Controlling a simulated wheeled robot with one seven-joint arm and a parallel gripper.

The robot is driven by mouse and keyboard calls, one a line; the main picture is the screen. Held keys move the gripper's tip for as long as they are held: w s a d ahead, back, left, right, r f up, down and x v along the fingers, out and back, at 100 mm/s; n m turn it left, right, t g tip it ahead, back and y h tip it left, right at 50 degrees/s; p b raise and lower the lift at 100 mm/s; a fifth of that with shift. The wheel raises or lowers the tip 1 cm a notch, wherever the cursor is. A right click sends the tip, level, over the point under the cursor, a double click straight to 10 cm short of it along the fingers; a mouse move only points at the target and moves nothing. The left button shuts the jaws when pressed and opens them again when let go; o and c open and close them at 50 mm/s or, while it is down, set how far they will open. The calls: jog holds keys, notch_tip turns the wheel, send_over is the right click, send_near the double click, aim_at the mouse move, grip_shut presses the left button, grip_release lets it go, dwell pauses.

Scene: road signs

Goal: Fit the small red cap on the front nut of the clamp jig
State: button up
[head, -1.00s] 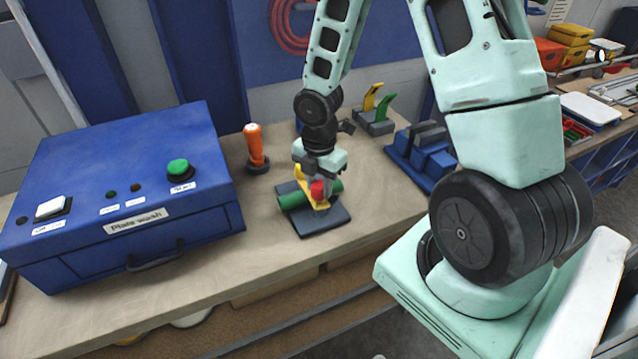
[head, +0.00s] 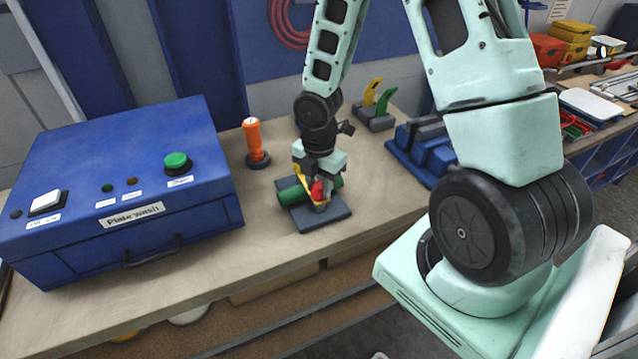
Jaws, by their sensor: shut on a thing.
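The clamp jig is a dark grey plate (head: 333,217) on the bench with a green cylinder (head: 294,195) lying across it and a yellow clamp strap (head: 305,184) over the cylinder. The small red cap (head: 318,189) is at the front of the jig, in my gripper (head: 318,184), right by the strap's front end. My gripper points down over the jig and is shut on the red cap. The front nut is hidden behind the cap and fingers, and I cannot tell whether the cap touches it.
A blue plate wash box (head: 120,180) with a green button stands at the left. An orange-handled tool (head: 254,142) stands upright behind the jig. A blue block fixture (head: 425,150) and a grey holder with yellow and green levers (head: 374,115) stand to the right. Bare bench lies before the jig.

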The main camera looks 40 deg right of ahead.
aim_at(319, 185)
jog(key=shift+f, duration=0.1)
jog(key=o, duration=1)
notch_tip(319, 185, up, 18)
jog(key=shift+f+p, duration=0.25)
jog(key=shift+p, duration=1)
jog(key=s+a+f+m+b, duration=0.2)
jog(key=s+a+m+b, duration=0.1)
jog(key=s+a, duration=0.3)
jog(key=s+a+f+m+b, duration=0.2)
jog(key=s+a+m, duration=0.3)
jog(key=a, duration=0.4)
jog(key=s+a+f+m+b, duration=0.2)
jog(key=s+a+m+b, duration=0.2)
jog(key=s+a, duration=0.2)
jog(key=shift+s+a+f+m+y, duration=0.1)
jog(key=shift+s+a+m+y, duration=0.25)
jog(key=shift+a, duration=0.4)
